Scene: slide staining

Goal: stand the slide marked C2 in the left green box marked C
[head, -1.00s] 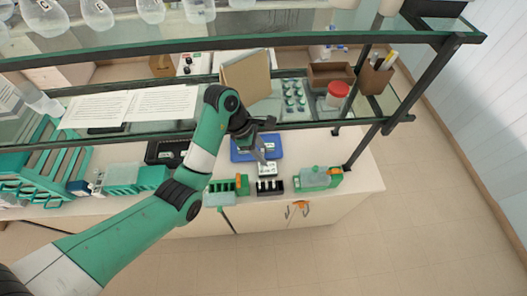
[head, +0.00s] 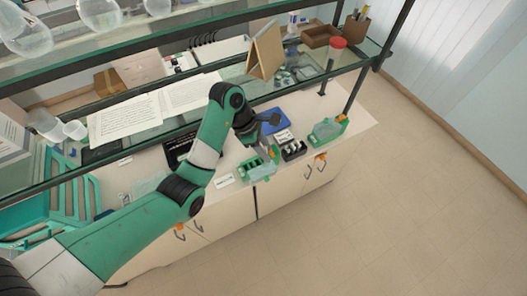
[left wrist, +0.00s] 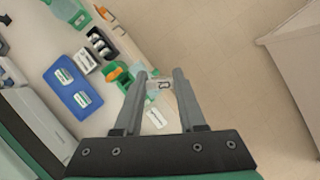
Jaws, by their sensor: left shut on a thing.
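My left gripper (left wrist: 163,78) is shut on a pale slide (left wrist: 160,86) whose mark is too small to read surely. In the head view, the gripper (head: 269,153) is low over the counter, beside the left green box (head: 258,172). In the left wrist view that box (left wrist: 121,75), with an orange part, is partly hidden by a finger, and the slide is close to it. I cannot tell whether the slide touches the box. My right gripper is not in view.
A black rack (head: 293,150) stands right of the left box, with another green box (head: 328,130) beyond. Behind are a blue tray (head: 270,121) and a white label (head: 283,135). Another label (head: 224,181) lies to the left. A glass shelf (head: 215,85) spans above.

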